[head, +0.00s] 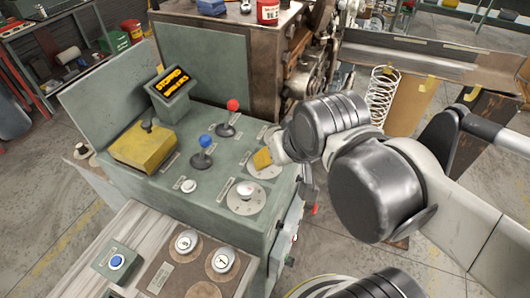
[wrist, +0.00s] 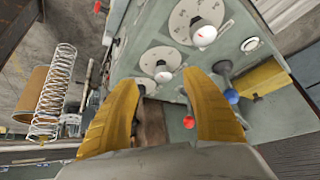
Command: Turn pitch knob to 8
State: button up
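The green control panel (head: 215,175) carries round dials with white knobs. One dial with a red-marked knob (head: 246,192) is in plain view in the head view. Another dial (head: 263,168) lies beside my gripper (head: 264,158), which partly hides it. In the wrist view a large dial's knob (wrist: 204,34) is at the top, and a smaller-looking dial's knob (wrist: 162,72) sits just beyond my gripper (wrist: 166,84). My yellow fingers are apart with no knob between them. I cannot read which dial is pitch or its setting.
A blue-topped lever (head: 203,150) and a red-topped lever (head: 230,115) stand on the panel left of my gripper. A yellow box (head: 145,147) and a lit display (head: 172,82) are farther left. A coil spring (head: 383,95) stands at the back right.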

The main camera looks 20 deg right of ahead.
jog(key=w+r+m+g+p, duration=0.4)
jog(key=w+m+g, duration=0.2)
jog(key=w+m, duration=0.1)
jog(key=shift+m, duration=0.3)
notch_tip(320, 180, down, 11)
jog(key=b, duration=0.4)
jog(key=shift+w+a+r, duration=0.1)
jog(key=shift+w+r, duration=0.05)
jog(key=shift+r, duration=0.05)
jog(key=c, duration=1.2)
